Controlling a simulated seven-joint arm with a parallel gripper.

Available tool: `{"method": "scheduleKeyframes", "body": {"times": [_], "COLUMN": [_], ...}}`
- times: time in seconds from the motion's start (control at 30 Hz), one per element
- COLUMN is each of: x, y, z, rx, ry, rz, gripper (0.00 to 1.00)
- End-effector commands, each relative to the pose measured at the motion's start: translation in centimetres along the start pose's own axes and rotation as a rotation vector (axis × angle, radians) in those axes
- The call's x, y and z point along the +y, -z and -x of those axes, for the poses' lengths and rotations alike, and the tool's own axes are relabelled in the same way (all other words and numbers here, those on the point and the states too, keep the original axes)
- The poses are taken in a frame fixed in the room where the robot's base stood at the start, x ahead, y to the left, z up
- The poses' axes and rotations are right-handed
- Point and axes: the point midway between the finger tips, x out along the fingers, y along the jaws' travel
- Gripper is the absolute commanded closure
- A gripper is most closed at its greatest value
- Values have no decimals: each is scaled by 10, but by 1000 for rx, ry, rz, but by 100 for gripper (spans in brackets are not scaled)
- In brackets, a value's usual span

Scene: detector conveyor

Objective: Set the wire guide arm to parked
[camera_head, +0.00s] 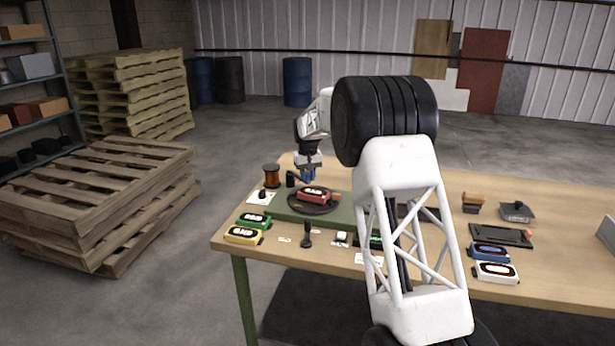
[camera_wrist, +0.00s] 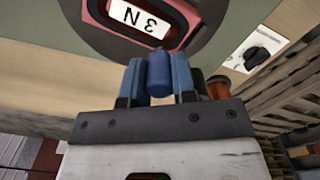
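My gripper (camera_head: 308,175) points down at the back left of the workbench, beside the round dark turntable (camera_head: 333,206). In the wrist view its two blue fingers (camera_wrist: 160,80) stand close on both sides of an upright blue cylinder (camera_wrist: 159,76), which fills the gap, so the gripper looks shut on it. The cylinder may be the handle of the wire guide arm; the rest of that arm is hidden, and I cannot tell its setting. A red detector (camera_head: 318,195) lies on the turntable. A copper wire spool (camera_head: 271,175) stands left of the gripper; it also shows in the wrist view (camera_wrist: 218,88).
A black knob on a white plate (camera_head: 262,197) is near the spool. Green (camera_head: 253,221) and yellow (camera_head: 243,236) detectors lie front left; blue (camera_head: 489,251) and white (camera_head: 495,272) ones front right. A black lever (camera_head: 307,236) stands at the front. My arm hides the bench's middle.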

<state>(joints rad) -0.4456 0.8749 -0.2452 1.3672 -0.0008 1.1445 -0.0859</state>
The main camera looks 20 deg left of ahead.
Motion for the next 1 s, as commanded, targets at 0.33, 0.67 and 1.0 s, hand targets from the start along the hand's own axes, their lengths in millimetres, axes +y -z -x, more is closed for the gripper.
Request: {"method": "scheduleKeyframes", "body": {"times": [0.33,0.67,1.0], "x": [0,7,29], "y": [0,3,18], "z": [0,1,1], "rx": [0,1,1], "ry": [0,0,1], "rz": [1,64,285], "gripper": [100,100,100]}}
